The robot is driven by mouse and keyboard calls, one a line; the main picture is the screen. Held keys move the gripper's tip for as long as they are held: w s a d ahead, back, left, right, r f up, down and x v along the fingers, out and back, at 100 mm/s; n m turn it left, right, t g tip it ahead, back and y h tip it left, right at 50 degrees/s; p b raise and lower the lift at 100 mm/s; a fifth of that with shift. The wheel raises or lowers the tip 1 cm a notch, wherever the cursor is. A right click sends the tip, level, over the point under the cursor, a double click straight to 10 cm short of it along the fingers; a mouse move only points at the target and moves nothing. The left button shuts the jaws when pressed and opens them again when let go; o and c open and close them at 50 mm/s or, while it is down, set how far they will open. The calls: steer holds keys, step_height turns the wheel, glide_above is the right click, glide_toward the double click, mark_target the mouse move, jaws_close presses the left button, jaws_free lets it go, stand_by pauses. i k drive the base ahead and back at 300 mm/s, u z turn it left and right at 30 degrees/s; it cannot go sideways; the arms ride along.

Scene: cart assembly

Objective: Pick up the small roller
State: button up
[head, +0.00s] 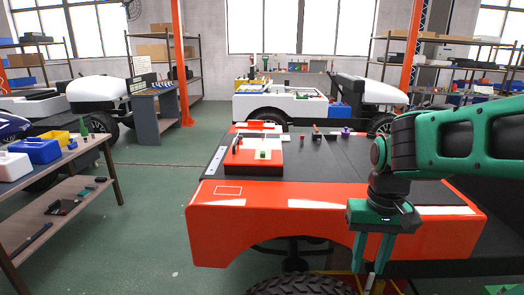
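My gripper (371,266), green with two fingers pointing down, hangs at the front right of the orange and black cart (240,208). Its fingers stand apart with a gap between them, and I see nothing clearly held. A small pale upright piece shows just below the fingertips, too small to identify. I cannot pick out the small roller for certain. Small parts on the cart's dark top include a dark red one (302,138), a dark upright one (317,132) and a purple one (346,132), all well behind my gripper.
A red tray (251,168) with small parts sits on the cart's left. A side table (58,172) at left holds a blue bin (36,151) and a yellow bin (54,139). A dark tyre (300,285) and yellow framing lie below the cart's front. Green floor is clear between table and cart.

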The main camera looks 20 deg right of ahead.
mark_target(74, 145)
steer(key=u, duration=1.6)
steer(key=i, duration=3.85)
steer(key=z, duration=0.25)
